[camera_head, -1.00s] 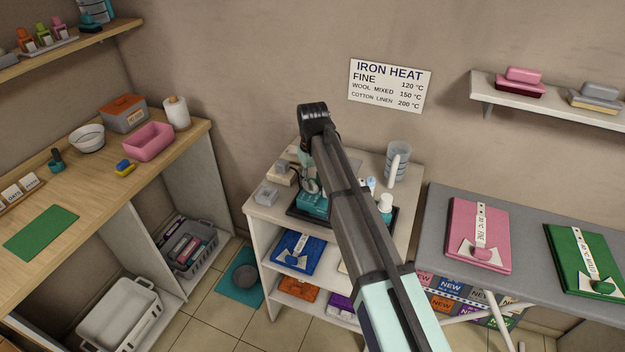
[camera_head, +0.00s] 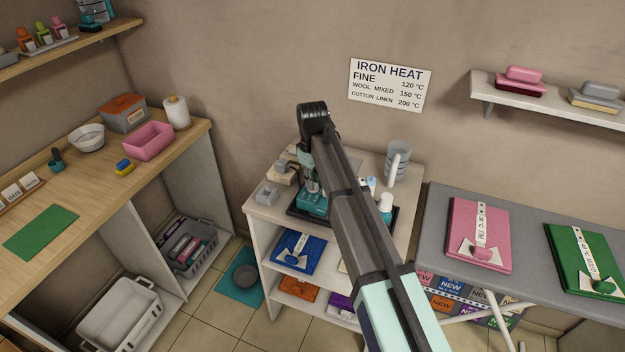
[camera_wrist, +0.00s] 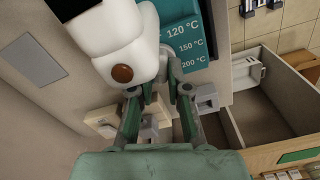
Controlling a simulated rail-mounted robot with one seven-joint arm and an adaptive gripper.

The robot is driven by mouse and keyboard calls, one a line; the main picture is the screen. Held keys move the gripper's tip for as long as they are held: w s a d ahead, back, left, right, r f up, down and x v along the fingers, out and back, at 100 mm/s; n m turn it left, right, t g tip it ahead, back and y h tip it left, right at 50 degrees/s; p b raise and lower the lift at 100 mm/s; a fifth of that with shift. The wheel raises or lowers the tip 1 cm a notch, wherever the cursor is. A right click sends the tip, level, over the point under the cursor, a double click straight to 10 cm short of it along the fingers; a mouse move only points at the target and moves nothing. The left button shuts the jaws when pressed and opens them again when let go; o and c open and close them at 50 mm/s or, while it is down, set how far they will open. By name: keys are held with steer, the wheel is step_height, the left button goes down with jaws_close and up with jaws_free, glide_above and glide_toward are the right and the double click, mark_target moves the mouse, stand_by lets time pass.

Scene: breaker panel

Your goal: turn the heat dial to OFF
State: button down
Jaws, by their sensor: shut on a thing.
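The teal iron (camera_head: 313,205) stands on a dark tray on the small cabinet and is partly covered by my arm in the head view. In the wrist view its teal face (camera_wrist: 185,38) shows the marks 120, 150 and 200 °C. A white rounded part with a brown round spot (camera_wrist: 122,74) covers the area left of the marks. My gripper (camera_wrist: 158,86) is beside the scale, its fingers closed in on the heat dial. The dial itself is mostly hidden by the white part and the fingers, so its setting cannot be read.
An ironing board (camera_head: 432,225) with folded cloths is to the right.

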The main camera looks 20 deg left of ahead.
steer(key=shift+s+n, duration=0.1)
steer(key=shift+n, duration=1.8)
steer(key=c, duration=1.1)
jaws_free()
step_height(320, 180, up, 12)
steer(key=shift+f, duration=0.1)
